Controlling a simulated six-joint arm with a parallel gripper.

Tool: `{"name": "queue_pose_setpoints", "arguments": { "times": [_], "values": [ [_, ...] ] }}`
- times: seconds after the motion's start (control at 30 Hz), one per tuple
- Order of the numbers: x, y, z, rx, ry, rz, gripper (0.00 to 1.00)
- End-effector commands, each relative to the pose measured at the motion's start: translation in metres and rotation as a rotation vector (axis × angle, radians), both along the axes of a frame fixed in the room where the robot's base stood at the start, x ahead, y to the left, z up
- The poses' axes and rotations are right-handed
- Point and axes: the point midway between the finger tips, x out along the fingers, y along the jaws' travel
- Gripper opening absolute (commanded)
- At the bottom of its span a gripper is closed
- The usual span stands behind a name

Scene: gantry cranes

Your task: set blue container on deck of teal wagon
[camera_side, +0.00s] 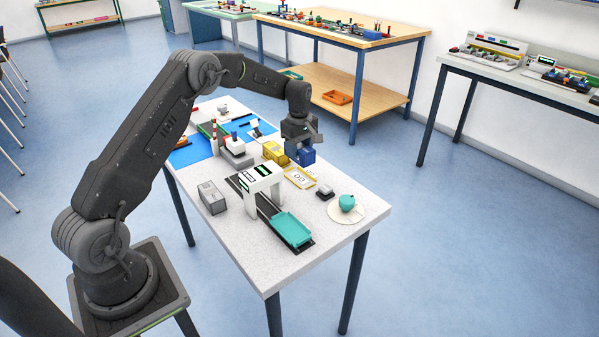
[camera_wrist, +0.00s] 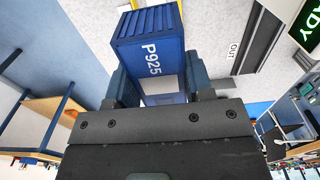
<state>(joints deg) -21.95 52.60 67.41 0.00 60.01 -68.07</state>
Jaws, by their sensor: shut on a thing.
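The blue container (camera_side: 306,156) is held in my gripper (camera_side: 302,146) above the far right part of the table. In the wrist view the blue container (camera_wrist: 152,42) is marked P925 and sits between the two fingers of my gripper (camera_wrist: 158,85). The teal wagon (camera_side: 291,229) stands on the dark track near the table's front edge, its flat deck empty. The wagon is not in the wrist view, and the container is apart from it, farther back.
A white gantry (camera_side: 262,177) spans the track behind the wagon. A yellow container (camera_side: 275,152) and a yellow-marked plate (camera_side: 299,177) lie near my gripper. A grey container (camera_side: 212,197) stands left of the track.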

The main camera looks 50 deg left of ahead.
Motion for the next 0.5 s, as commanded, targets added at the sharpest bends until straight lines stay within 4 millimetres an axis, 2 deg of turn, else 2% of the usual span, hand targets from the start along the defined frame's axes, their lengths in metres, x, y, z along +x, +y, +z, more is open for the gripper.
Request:
{"name": "queue_pose_setpoints", "arguments": {
  "times": [0.17,0.4,0.5],
  "values": [
    [0.001,0.000,0.018,0.002,-0.006,0.000,0.27],
    [0.001,0.000,0.071,0.003,-0.007,0.000,0.27],
    [-0.007,-0.015,0.073,0.000,0.000,-0.003,0.27]
  ]
}}
